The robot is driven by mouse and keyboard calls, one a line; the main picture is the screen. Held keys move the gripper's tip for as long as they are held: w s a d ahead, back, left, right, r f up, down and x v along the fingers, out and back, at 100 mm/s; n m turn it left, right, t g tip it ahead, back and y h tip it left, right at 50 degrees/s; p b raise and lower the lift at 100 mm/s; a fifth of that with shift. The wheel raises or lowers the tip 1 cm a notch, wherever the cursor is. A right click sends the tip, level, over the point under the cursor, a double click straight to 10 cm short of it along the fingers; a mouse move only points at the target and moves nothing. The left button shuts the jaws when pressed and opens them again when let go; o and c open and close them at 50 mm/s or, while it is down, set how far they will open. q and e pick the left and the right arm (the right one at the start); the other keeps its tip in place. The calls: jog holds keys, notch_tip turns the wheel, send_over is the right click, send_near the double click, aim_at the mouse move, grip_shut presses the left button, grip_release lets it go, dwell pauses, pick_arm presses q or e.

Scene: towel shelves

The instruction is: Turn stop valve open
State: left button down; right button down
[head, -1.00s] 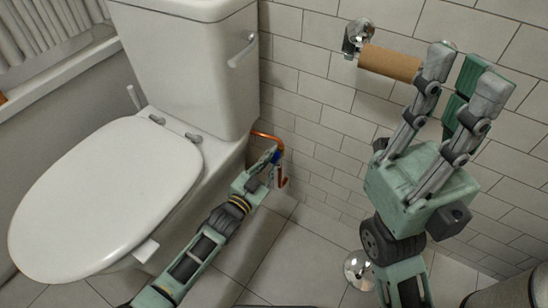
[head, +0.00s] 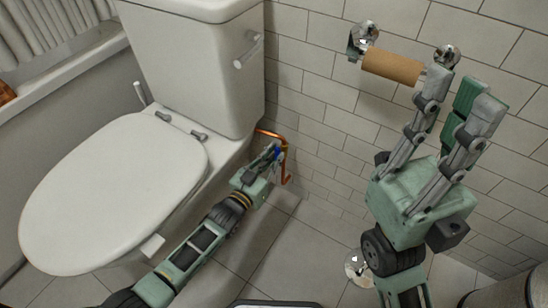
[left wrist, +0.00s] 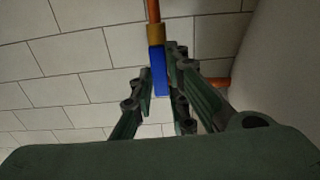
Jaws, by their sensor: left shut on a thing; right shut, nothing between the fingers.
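The stop valve has a blue handle (head: 278,153) on a copper pipe (head: 270,133) low on the tiled wall, beside the toilet. In the left wrist view the blue handle (left wrist: 158,70) hangs lengthwise below a brass fitting (left wrist: 155,34). My left gripper (head: 272,153) is at the valve, with its fingers around the handle and shut on it. In the left wrist view its fingers (left wrist: 160,84) lie on either side of the handle, partly hiding it. My right gripper (head: 458,92) is raised at the right, empty and shut, away from the valve.
The toilet (head: 110,190) with its closed lid stands to the left of the valve. A bare cardboard roll (head: 392,66) on a chrome wall holder is close to my right fingers. A chrome base (head: 358,266) stands on the floor. Floor between the arms is clear.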

pick_arm(q)
jog(key=c, duration=1.7)
grip_release()
jog(key=v, duration=1.2)
